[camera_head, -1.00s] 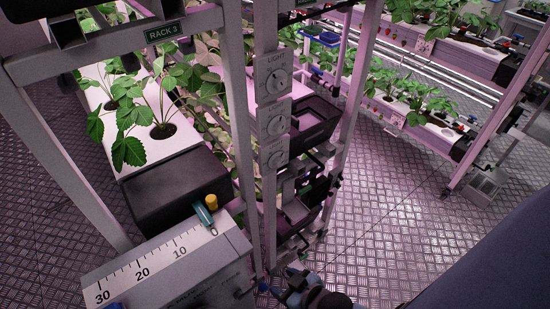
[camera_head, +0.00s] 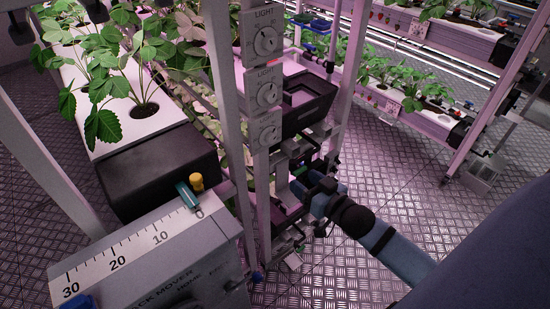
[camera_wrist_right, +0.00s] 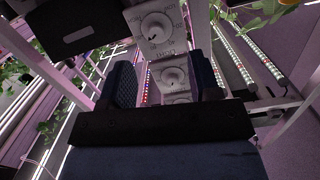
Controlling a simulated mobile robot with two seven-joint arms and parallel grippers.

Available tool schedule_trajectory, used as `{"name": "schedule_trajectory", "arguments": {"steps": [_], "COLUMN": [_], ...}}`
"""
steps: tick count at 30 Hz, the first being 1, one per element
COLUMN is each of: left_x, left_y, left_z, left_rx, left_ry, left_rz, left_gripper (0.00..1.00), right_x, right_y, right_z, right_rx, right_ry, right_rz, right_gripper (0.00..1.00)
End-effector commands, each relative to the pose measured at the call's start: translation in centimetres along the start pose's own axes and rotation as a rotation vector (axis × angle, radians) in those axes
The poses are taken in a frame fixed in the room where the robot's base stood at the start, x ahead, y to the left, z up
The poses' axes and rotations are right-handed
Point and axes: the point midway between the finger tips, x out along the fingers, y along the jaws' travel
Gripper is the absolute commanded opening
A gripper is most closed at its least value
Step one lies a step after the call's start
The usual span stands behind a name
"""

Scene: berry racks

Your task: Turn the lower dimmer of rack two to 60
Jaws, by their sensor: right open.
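Three white dial plates stand in a column on a grey post in the head view: the upper dimmer (camera_head: 265,40), the middle dimmer (camera_head: 267,92) and the lower dimmer (camera_head: 265,133). The upper two are labelled LIGHT; their scale numbers are too small to read. No rack number is readable. My right gripper (camera_head: 306,180) is below and to the right of the lower dimmer, apart from it. In the right wrist view its fingers (camera_wrist_right: 168,82) are open with nothing held. A large dial (camera_wrist_right: 155,27) shows beyond them, with smaller ones (camera_wrist_right: 173,77) between them. My left gripper is out of view.
A grey box with a printed scale (camera_head: 150,250) stands at the lower left, beside a black block (camera_head: 155,170) and a white plant trough (camera_head: 85,105). Dark trays (camera_head: 305,100) lie just right of the dials. Open metal floor (camera_head: 400,185) lies further right.

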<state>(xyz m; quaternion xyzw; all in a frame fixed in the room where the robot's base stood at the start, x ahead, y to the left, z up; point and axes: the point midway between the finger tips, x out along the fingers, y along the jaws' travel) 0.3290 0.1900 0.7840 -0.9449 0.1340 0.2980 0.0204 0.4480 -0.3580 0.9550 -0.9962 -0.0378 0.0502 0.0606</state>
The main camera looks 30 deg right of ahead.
Motion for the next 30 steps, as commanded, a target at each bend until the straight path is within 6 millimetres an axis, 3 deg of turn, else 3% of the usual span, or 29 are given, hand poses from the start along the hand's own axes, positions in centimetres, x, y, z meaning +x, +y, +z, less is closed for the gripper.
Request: {"name": "schedule_trajectory", "arguments": {"steps": [1,6,11,24,30], "left_x": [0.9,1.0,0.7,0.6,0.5], "left_y": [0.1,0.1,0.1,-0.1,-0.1], "left_z": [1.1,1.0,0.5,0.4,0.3], "left_rx": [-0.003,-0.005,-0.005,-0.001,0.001], "left_ry": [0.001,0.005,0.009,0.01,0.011], "left_rz": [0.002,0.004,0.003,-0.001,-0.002], "left_gripper": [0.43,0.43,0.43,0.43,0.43], "right_x": [0.5,1.3,3.3,12.0,14.1], "right_y": [0.9,1.8,1.8,1.7,1.6], "right_z": [-0.5,-2.8,-3.2,-3.9,-3.9], "right_rx": [0.009,0.033,0.034,0.033,0.033], "right_ry": [0.043,0.099,0.099,0.096,0.094], "right_rz": [-0.004,-0.011,-0.012,-0.01,-0.01], "right_gripper": [0.57,0.57,0.57,0.57,0.57]}}
